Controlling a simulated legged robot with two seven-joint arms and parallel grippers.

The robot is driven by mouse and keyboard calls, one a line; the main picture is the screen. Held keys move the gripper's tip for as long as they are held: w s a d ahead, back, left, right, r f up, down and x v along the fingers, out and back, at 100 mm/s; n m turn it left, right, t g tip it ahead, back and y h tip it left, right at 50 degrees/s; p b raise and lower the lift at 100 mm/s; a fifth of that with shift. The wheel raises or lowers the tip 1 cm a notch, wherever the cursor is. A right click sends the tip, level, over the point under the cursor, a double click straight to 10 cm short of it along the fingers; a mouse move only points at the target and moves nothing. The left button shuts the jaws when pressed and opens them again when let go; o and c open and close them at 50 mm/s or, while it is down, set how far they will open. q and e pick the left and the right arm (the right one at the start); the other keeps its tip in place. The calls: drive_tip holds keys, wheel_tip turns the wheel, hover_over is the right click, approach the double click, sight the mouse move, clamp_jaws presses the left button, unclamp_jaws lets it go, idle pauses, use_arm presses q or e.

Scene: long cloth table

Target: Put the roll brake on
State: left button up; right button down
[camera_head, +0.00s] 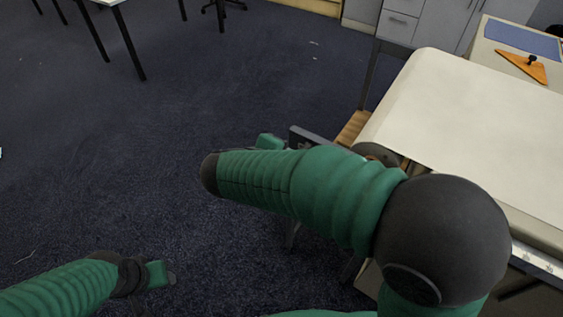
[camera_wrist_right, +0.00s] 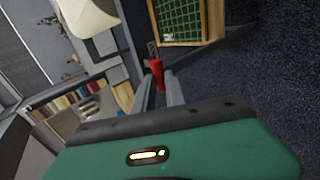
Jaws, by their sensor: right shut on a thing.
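In the right wrist view, my right gripper (camera_wrist_right: 158,88) has its two grey fingers closed around a small red handle (camera_wrist_right: 157,70), which looks like the roll brake's lever. In the head view, my right forearm hides the handle and the fingers; only a green part of the gripper shows beyond the arm, beside the table's end. The end of a roll (camera_head: 377,152) shows partly under the cloth edge. My left gripper (camera_head: 160,276) hangs low over the carpet at the lower left, away from the table; its fingers are too small to read.
The long table (camera_head: 470,125) with pale cloth runs along the right. Grey cabinets (camera_head: 425,20) stand behind.

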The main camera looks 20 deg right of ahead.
drive_tip(key=f, duration=0.1)
drive_tip(key=s+f+b, duration=0.1)
drive_tip(key=f, duration=0.1)
drive_tip(key=shift+a+b, duration=0.2)
drive_tip(key=shift+b, duration=0.1)
drive_tip(key=shift+a, duration=0.15)
drive_tip(key=c, duration=1.4)
unclamp_jaws()
drive_tip(key=shift+o, duration=0.2)
drive_tip(key=shift+w, duration=0.1)
drive_tip(key=shift+r, duration=0.15)
